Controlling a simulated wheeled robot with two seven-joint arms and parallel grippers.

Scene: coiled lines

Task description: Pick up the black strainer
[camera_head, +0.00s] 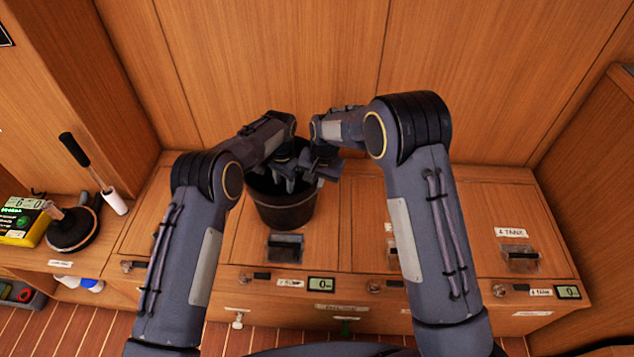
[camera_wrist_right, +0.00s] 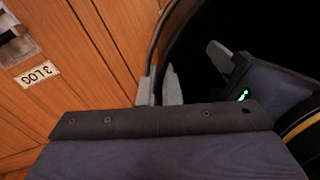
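The black strainer (camera_head: 285,213) looks like a deep round bucket. It is upright on the wooden counter, near the middle of the head view; no holes can be made out. Both arms reach in to its top. My right gripper (camera_head: 322,170) is at the right side of its rim. In the right wrist view the fingers (camera_wrist_right: 161,88) sit close together, one on each side of the dark rim (camera_wrist_right: 160,50). My left gripper (camera_head: 284,180) is over the strainer's upper left part; its finger gap is unclear. One of its fingers (camera_wrist_right: 222,56) seems to show in the right wrist view.
A wooden wall rises right behind the strainer. At left are a yellow box (camera_head: 24,222), a dark round object with a knob (camera_head: 72,230) and a black tool with a white end (camera_head: 93,172). Counter hatches have recessed latches (camera_head: 520,257). The right counter is clear.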

